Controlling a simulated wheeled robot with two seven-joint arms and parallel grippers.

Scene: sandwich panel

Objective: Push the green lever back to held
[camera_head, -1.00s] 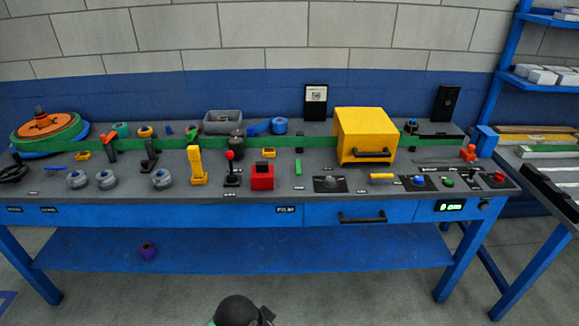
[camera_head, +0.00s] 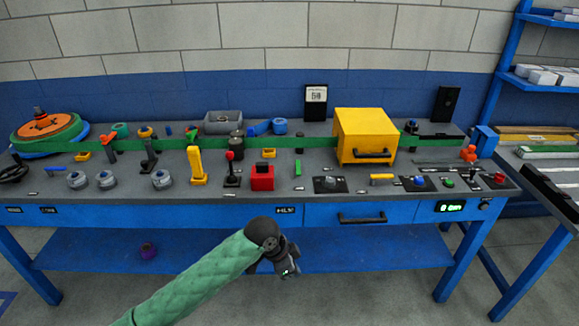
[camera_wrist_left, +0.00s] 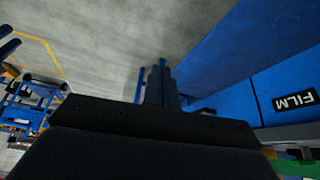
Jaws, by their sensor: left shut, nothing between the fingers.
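My left arm, in a green sleeve, comes in from the lower left. My left gripper (camera_head: 288,270) is in front of the bench, below the drawer front and well apart from the lever. In the left wrist view its dark fingers (camera_wrist_left: 160,84) are together with nothing between them. The lever cannot be made out in that view. My right gripper is not in view.
The blue bench front carries a FILM label (camera_head: 286,211), which also shows in the left wrist view (camera_wrist_left: 301,100). A joystick (camera_head: 231,168), the red block (camera_head: 262,178), a black dial (camera_head: 331,184) and a yellow box (camera_head: 364,136) surround the lever. A lower blue shelf (camera_head: 200,248) runs beneath.

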